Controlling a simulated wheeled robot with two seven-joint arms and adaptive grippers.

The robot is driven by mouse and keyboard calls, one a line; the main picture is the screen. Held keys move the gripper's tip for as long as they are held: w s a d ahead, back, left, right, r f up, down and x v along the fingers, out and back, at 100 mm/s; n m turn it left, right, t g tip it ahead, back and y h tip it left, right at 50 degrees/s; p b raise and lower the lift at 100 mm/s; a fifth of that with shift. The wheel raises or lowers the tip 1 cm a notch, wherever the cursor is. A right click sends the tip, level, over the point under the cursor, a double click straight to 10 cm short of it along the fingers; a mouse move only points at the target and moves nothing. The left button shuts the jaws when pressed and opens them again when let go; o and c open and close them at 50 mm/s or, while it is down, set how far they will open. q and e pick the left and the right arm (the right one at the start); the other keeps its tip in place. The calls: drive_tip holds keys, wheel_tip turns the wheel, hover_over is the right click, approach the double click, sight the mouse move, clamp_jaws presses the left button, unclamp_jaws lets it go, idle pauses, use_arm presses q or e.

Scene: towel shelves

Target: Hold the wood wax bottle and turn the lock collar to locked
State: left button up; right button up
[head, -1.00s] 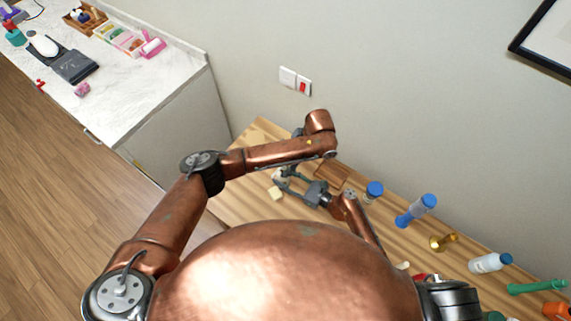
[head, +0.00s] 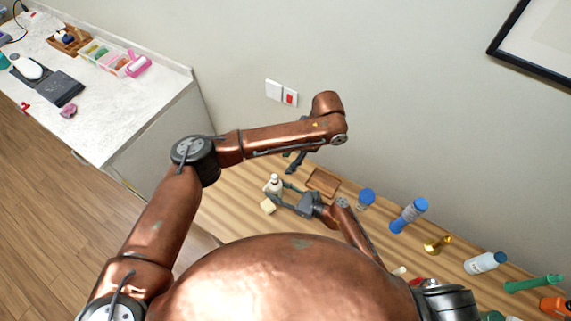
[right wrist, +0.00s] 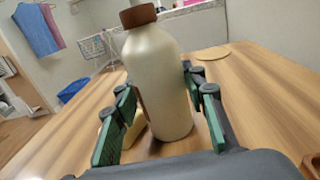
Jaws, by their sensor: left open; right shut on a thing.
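The wood wax bottle (head: 274,184) is cream with a brown top (right wrist: 138,15). It stands upright on the wooden table, and its body (right wrist: 155,85) fills the middle of the right wrist view. My right gripper (head: 281,193) is shut on the bottle's body, with one green-padded finger on each side in the right wrist view (right wrist: 158,92). My left gripper (head: 294,163) is open and apart from the bottle, behind and to its right in the head view. It is partly hidden by my left forearm. I cannot tell the lock collar's position.
A pale yellow block (head: 268,206) lies close beside the bottle. A brown wooden tray (head: 323,182) is to the right. A blue-capped jar (head: 366,198), a blue bottle (head: 409,215), a brass item (head: 437,245) and a white bottle (head: 485,262) line the table further right.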

idle(0.3)
drive_tip(key=o, duration=1.4)
